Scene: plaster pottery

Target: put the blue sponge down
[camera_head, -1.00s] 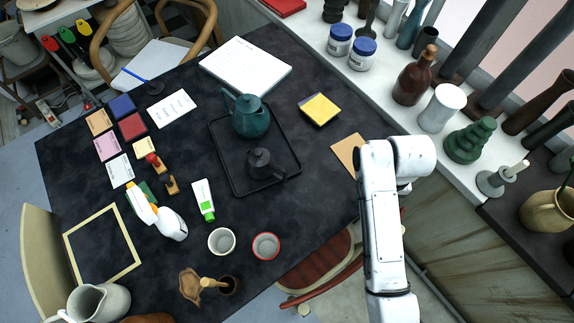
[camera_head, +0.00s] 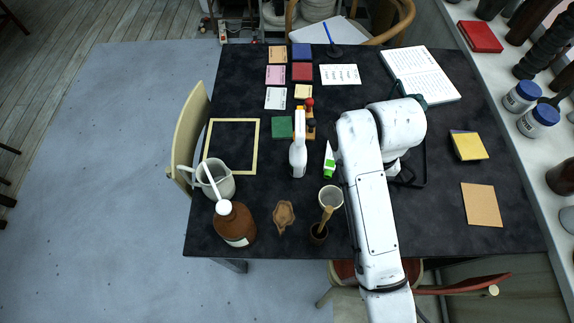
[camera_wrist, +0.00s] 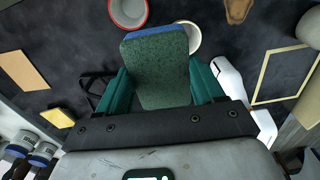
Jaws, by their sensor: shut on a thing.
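The blue sponge (camera_wrist: 157,75) is in my gripper (camera_wrist: 163,88) in the wrist view. Its broad face towards the camera is dark green and speckled, and a blue layer shows along its far edge. My teal fingers are shut on its left and right sides. The sponge is held above the dark table (camera_wrist: 65,30). In the head view my own arm hides the gripper, and the sponge cannot be seen there. How high the sponge is above the table cannot be told.
A white spray bottle (camera_head: 298,158), a cup (camera_head: 331,197) and a green-capped tube (camera_head: 329,163) stand or lie left of my arm. A tan square (camera_head: 482,204) and a yellow pad (camera_head: 468,146) lie right. Bare table shows around the tan square and inside the empty frame (camera_head: 256,146).

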